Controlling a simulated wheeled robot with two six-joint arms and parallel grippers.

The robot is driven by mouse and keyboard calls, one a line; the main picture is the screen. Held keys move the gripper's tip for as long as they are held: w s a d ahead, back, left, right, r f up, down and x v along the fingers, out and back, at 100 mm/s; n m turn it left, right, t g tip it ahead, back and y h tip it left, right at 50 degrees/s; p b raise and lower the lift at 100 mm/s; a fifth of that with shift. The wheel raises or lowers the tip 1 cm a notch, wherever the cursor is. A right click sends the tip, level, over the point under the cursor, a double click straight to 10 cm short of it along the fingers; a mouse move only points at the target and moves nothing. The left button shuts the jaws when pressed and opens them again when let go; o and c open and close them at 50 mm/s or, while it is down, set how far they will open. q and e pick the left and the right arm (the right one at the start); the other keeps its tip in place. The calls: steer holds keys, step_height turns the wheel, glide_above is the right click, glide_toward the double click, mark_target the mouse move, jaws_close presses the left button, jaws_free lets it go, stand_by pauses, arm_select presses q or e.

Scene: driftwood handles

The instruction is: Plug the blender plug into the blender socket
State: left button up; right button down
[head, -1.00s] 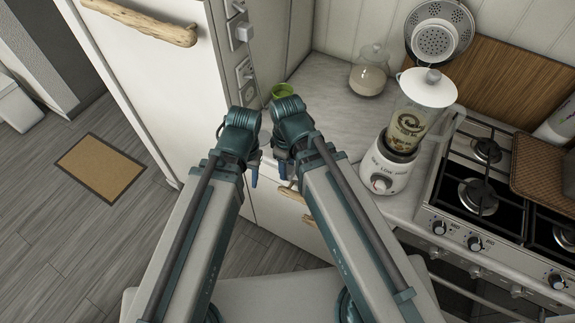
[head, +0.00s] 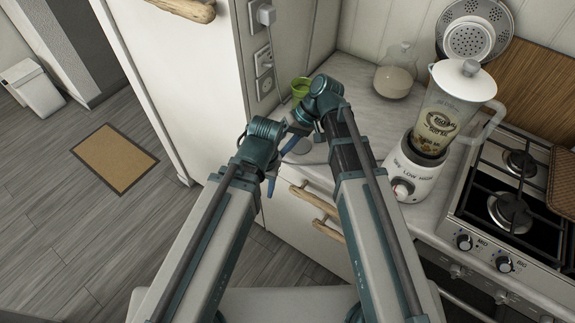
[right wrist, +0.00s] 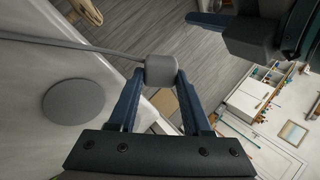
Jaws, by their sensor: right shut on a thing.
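A light grey plug (right wrist: 161,71) sits between the blue fingertips of my right gripper (right wrist: 158,82) in the right wrist view; its cable runs off to the left. In the head view my right gripper (head: 291,144) is over the counter's front edge, and the plug cannot be made out. My left gripper (head: 269,185) hangs just left of and below it; its finger gap is unclear. The blender (head: 428,135) stands on the counter beside the stove. Wall outlets are on the panel left of the counter; the lowest socket (head: 265,85) looks empty. Which is the blender's is not shown.
A white plug (head: 265,15) fills the top outlet, and another plug appears in the middle one. A green cup (head: 300,88) stands near the panel. A glass jar (head: 395,76) is further back. A flat grey disc (right wrist: 74,101) lies on the counter. The stove (head: 515,190) is at right.

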steer(key=w+r+m+t+y+b, duration=0.1)
steer(key=w+m+t+y+b, duration=0.1)
steer(key=w+r+m+t+y+b, duration=0.1)
steer(key=w+m+t+y+b, duration=0.1)
steer(key=w+m, duration=0.1)
steer(key=w+d+r+m+t+y+b, duration=0.1)
steer(key=w+m+t+y+b, duration=0.1)
steer(key=shift+w+t+y, duration=0.2)
steer(key=shift+t+y, duration=0.1)
steer(key=w+d+r+m+t+y+b, duration=0.1)
steer(key=w+d+r+m+t+b, duration=0.2)
steer(key=w+d+r+t, duration=0.1)
steer(key=shift+w+d+m+t, duration=0.4)
steer(key=shift+w+d+t, duration=0.3)
steer(key=shift+w+t, duration=0.45)
steer(key=shift+a, duration=0.15)
steer(key=shift+x, duration=2.8)
steer(key=shift+w+a, duration=0.35)
steer(key=shift+a, duration=0.05)
steer(key=shift+c, duration=1.3)
jaws_free()
